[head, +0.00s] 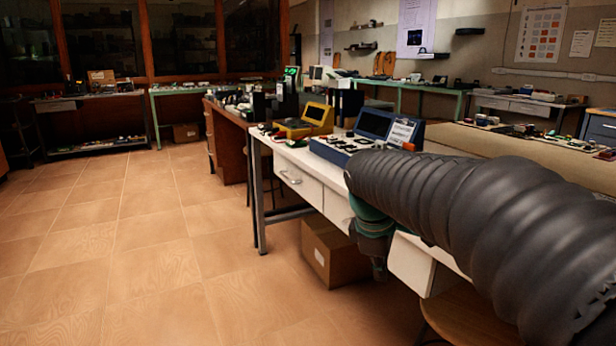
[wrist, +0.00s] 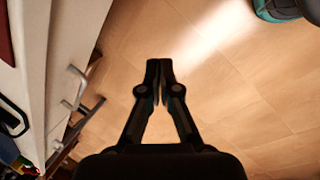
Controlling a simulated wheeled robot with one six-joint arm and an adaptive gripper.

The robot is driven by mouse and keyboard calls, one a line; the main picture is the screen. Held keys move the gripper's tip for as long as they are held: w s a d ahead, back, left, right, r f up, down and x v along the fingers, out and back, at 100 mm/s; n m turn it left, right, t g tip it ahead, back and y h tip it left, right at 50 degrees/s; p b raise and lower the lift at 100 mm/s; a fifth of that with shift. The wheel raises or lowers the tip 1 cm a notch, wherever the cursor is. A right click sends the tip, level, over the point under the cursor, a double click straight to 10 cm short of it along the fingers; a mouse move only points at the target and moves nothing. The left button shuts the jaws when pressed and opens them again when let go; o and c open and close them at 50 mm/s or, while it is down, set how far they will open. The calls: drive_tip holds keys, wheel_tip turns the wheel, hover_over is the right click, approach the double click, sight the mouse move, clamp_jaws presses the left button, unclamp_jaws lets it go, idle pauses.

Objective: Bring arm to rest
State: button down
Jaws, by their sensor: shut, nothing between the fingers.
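My gripper (wrist: 159,82) shows in the wrist view, pointing over the tiled floor. Its two dark fingers meet at the tips, with nothing between them. In the head view my arm, in a ribbed grey sleeve, reaches in from the right, beside the front of the white workbench (head: 274,158). The fingers cannot be made out in the head view. In the wrist view the white drawer fronts (wrist: 62,50) and their metal handles stand to the left of the fingers, apart from them.
A blue-cased device (head: 375,124) and a yellow one (head: 316,113) stand on the workbench. A cardboard box (head: 330,252) sits on the floor under it. A wooden stool seat (head: 465,318) is below my arm. The tiled floor (head: 130,240) to the left is clear.

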drive_tip(key=s+f+m+t+y, duration=0.1)
drive_tip(key=s+f+m, duration=0.1)
drive_tip(key=s+m, duration=0.4)
drive_tip(key=s+d+f+m+t+y, duration=0.1)
drive_tip(key=s+m, duration=0.6)
drive_tip(key=s, duration=0.8)
drive_tip(key=shift+f+t, duration=0.6)
drive_tip(key=shift+f, duration=0.25)
